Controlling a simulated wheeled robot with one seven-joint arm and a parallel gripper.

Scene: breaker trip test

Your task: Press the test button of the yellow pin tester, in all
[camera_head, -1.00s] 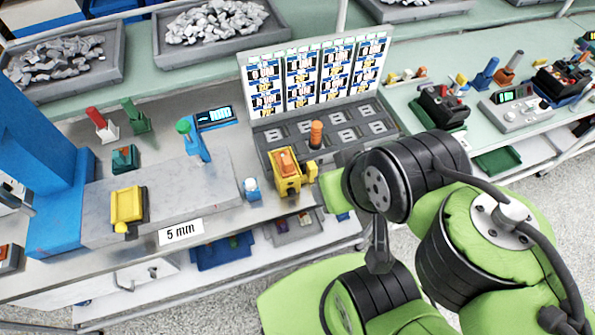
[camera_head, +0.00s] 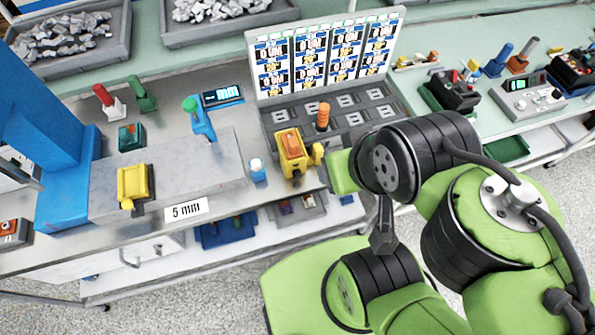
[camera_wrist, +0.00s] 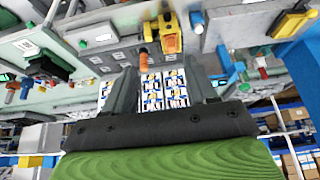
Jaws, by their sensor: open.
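A yellow device with an orange top part (camera_head: 293,148) stands upright at the bench's front edge, in front of the grey socketed board; I take it to be the pin tester. It also shows upside down at the top of the wrist view (camera_wrist: 170,38). A second yellow piece (camera_head: 135,184) sits on the grey block to the left. My gripper (camera_wrist: 163,68) is open and empty, its two dark fingers apart. The yellow device lies beyond the fingertips, apart from them. In the head view my arm ends just right of the yellow device, and the fingers are hidden.
An orange ribbed post (camera_head: 323,117) stands close behind the yellow device. A small blue piece with a white top (camera_head: 257,170) is to its left. A blue tool with a green knob (camera_head: 202,122) stands further left. An upright label panel (camera_head: 322,58) backs the board.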

